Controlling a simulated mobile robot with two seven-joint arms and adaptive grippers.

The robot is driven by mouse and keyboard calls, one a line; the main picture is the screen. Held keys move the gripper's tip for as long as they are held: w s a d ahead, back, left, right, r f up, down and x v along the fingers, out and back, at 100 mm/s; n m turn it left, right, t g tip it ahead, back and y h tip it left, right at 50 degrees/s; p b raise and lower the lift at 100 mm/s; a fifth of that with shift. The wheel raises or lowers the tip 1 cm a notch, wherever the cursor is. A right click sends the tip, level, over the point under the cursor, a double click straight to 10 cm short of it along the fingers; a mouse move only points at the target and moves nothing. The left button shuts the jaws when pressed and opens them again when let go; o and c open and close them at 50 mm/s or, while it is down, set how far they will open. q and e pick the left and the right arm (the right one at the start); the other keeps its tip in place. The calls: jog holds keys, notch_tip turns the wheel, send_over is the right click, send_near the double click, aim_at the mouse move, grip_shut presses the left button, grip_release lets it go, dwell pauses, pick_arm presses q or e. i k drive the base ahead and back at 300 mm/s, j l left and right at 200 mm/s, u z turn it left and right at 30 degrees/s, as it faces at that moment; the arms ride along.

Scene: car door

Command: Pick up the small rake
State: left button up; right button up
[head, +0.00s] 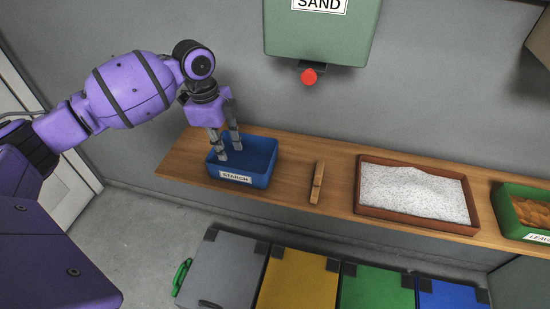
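A small wooden piece (317,183), which looks like the small rake, lies on the wooden shelf (188,165) between the blue bin and the sand tray. Its fine shape is too small to tell. My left gripper (229,154) points down at the blue bin (258,181) labelled "STARCH", left of the wooden piece and apart from it. Its two fingers are spread, with nothing visible between them. The fingertips overlap the bin's inside in the picture. My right gripper does not show.
A brown tray of white grains (415,191) stands right of the wooden piece, and a green "LEAVES"-like bin (510,205) stands further right. A green "SAND" dispenser (320,35) with a red knob (309,77) hangs above. Several coloured-lid bins (300,280) stand below the shelf.

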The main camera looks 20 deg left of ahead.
aim_at(319, 171)
jog(key=l+u, duration=0.2)
jog(key=l, duration=0.8)
jog(key=k+l+u, duration=0.2)
jog(key=l, duration=0.8)
jog(key=i+l, duration=0.05)
jog(key=i, duration=0.05)
